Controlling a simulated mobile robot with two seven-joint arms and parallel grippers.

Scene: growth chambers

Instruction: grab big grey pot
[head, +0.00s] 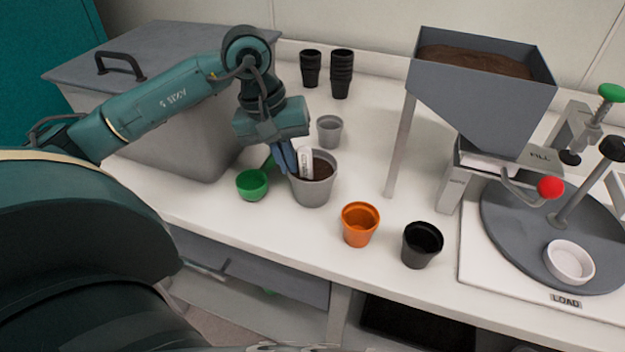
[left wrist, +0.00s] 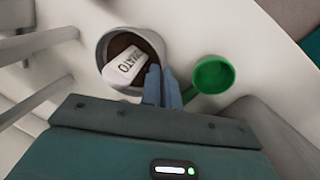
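The big grey pot (head: 316,192) stands upright on the white bench, filled with dark soil. A white label (head: 305,162) reading TOMATO stands in the soil; in the left wrist view the label (left wrist: 127,67) lies across the pot's (left wrist: 104,50) opening. My left gripper (head: 285,158) points down at the pot's left rim. In the left wrist view its blue fingers (left wrist: 162,86) are close together at the rim, one on each side of the wall, and look shut on it. A smaller grey pot (head: 329,130) stands behind. My right gripper is not in view.
A green scoop (head: 252,184) lies close to the left of the pot. An orange pot (head: 360,224) and a black pot (head: 422,245) stand to the right. A soil hopper (head: 480,105), a turntable (head: 520,235), stacked black pots (head: 341,75) and a grey lidded bin (head: 180,140) surround the area.

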